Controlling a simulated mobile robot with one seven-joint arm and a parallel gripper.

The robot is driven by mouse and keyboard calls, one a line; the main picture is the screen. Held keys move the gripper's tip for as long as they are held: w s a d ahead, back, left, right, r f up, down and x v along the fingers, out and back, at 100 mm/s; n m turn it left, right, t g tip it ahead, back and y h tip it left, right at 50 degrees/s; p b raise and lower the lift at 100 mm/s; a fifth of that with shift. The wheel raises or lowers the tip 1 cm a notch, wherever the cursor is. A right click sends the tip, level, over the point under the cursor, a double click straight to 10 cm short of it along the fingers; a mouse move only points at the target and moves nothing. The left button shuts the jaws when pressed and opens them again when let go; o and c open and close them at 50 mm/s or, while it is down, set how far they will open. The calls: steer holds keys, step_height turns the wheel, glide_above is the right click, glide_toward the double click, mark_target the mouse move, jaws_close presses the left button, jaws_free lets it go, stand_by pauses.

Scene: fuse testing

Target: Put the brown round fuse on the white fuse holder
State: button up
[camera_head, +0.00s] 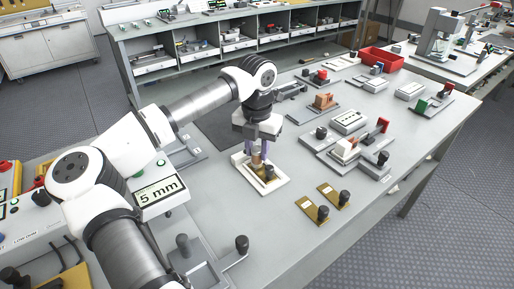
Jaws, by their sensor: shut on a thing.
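My gripper (258,157) points down over a white-rimmed tray (278,187) near the middle of the table. It is shut on a brown round fuse (257,160), a small copper-brown cylinder between the fingers, low over the tray. I cannot tell whether the fuse touches the tray. Brass-coloured pieces and a black knob (269,172) are in the tray. Which thing is the white fuse holder is unclear; a white block (346,148) sits on a grey base to the right, with a brown part and a red handle by it.
Two brass plates with black knobs (323,213) lie in front right of the tray. A white block with dark holes (348,122) and a copper-coloured block (325,101) stand behind right. A red bin (380,60) is at the back.

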steer(key=shift+f, duration=0.4)
steer(key=o, duration=1.1)
steer(key=shift+r, duration=0.1)
